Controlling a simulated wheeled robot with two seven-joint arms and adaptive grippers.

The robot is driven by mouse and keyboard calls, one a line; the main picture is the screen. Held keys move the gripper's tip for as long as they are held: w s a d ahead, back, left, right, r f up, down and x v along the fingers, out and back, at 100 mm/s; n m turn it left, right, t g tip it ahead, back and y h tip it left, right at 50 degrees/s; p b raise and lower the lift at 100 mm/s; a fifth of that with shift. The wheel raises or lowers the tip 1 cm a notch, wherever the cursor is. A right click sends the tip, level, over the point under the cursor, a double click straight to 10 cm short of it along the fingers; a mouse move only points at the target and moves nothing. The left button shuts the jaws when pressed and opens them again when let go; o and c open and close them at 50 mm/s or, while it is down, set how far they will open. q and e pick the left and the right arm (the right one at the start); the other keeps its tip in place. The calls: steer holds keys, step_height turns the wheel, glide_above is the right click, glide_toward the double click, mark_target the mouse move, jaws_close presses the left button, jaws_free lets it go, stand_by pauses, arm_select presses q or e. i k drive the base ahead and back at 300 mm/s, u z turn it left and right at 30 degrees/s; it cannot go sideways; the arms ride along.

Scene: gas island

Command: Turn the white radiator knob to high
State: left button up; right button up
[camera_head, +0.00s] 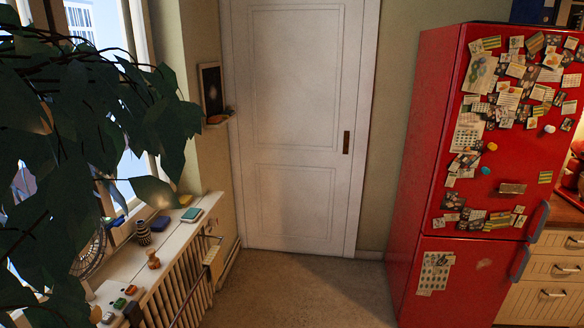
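A white ribbed radiator (184,293) stands under the window sill at the lower left. A pale fitting (211,252) shows at its far top end, near the door. It is too small to tell whether this is the white knob or how it is turned. No other knob can be made out on the radiator. The near end of the radiator runs out of the picture at the bottom. Neither of my grippers is in view.
The sill (178,238) holds a striped vase (143,233), small boxes and other small things. A leafy plant (75,110) hangs across the left foreground. A white door (297,130) is at the back. A red fridge (425,180) stands right. The floor (295,292) between is clear.

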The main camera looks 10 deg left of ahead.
mark_target(212, 223)
steer(key=u, duration=0.25)
steer(key=i, duration=2)
steer(key=u, duration=0.65)
steer(key=i, duration=1.3)
steer(key=u, duration=0.2)
